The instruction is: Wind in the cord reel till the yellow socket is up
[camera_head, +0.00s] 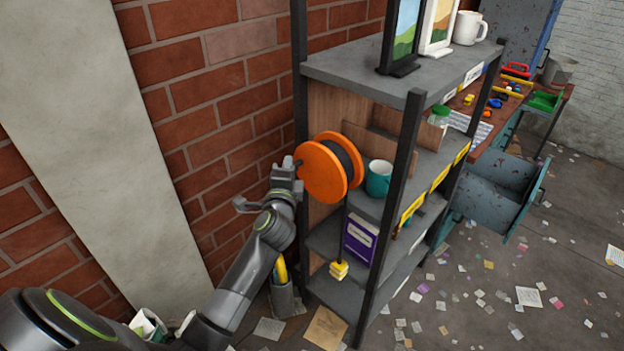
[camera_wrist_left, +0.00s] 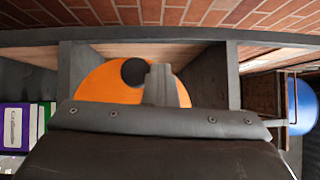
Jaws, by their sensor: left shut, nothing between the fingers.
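The cord reel (camera_head: 318,174) has orange flanges with dark cord wound between them. It is mounted at the near end of the shelf rack. Its dark cord (camera_head: 344,221) hangs down past the middle shelf to the yellow socket (camera_head: 339,269), which hangs low by the bottom shelf. My left gripper (camera_head: 287,172) is shut and empty, just left of the reel's orange face. In the left wrist view the fingers (camera_wrist_left: 160,84) are in front of the orange disc (camera_wrist_left: 98,84), beside a round black part (camera_wrist_left: 134,72). Contact with the reel cannot be told.
The rack's dark front post (camera_head: 392,190) stands right of the reel. A teal mug (camera_head: 379,178) is close behind it, and a purple box (camera_head: 360,238) is below. The brick wall (camera_head: 205,95) is on the left. Scraps of paper litter the floor.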

